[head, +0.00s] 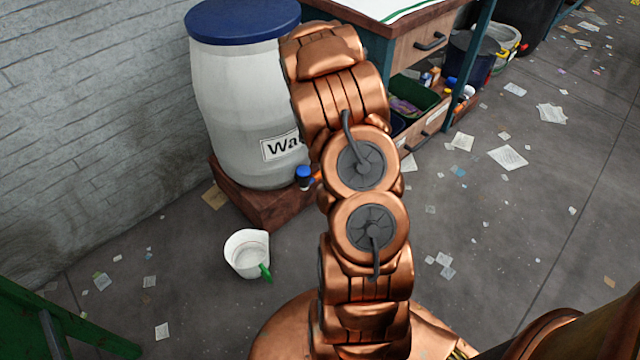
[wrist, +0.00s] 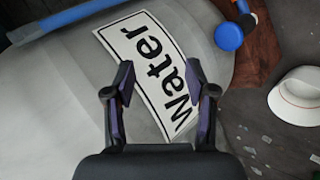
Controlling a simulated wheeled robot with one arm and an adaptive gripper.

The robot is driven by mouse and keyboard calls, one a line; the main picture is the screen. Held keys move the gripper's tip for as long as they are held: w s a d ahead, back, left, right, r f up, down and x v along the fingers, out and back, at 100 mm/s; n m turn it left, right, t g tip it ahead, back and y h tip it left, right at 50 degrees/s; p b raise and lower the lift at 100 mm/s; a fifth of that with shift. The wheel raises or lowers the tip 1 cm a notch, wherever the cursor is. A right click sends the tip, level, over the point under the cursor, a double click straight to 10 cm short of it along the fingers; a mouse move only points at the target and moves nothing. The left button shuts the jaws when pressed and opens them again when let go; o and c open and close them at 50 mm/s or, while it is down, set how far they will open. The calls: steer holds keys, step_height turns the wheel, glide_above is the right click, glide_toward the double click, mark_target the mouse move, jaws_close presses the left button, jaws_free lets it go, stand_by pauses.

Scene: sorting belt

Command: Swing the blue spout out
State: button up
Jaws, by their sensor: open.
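The blue spout (head: 304,176) sticks out low on the front of a white barrel (head: 235,100) with a blue lid. Part of it is hidden behind my arm in the head view. In the wrist view the spout's round blue end (wrist: 229,37) is at the upper right, past the right fingertip. My gripper (wrist: 160,78) is open and empty, facing the barrel's "Water" label (wrist: 146,50). The spout is outside the jaws and apart from them. In the head view my gripper is hidden behind my own arm.
The barrel stands on a brown wooden base (head: 262,212). A white jug (head: 247,255) with a green handle is on the floor in front of it. A workbench (head: 410,45) with drawers stands close on the right. A grey brick wall is on the left. Papers litter the floor.

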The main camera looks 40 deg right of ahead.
steer(key=s+d+f+n+t+b, duration=0.15)
steer(key=f+b, duration=0.25)
steer(key=f, duration=0.4)
steer(key=s+d+f+n+t+h+b, duration=0.1)
steer(key=f+t+b, duration=0.3)
steer(key=f, duration=0.5)
steer(key=s+d+f+n+t+b, duration=0.1)
steer(key=f+n+b, duration=0.1)
steer(key=f+b, duration=0.45)
steer(key=shift+s+f+b+x, duration=0.1)
steer(key=shift+f+x, duration=0.2)
steer(key=shift+x, duration=1.15)
steer(key=shift+s+f+b+x, duration=0.1)
steer(key=shift+f+x, duration=0.2)
steer(key=shift+x, duration=1.1)
steer(key=shift+f+b+x, duration=0.1)
steer(key=shift+f+x, duration=0.2)
steer(key=shift+x, duration=1.15)
steer(key=shift+d, duration=0.1)
jaws_close()
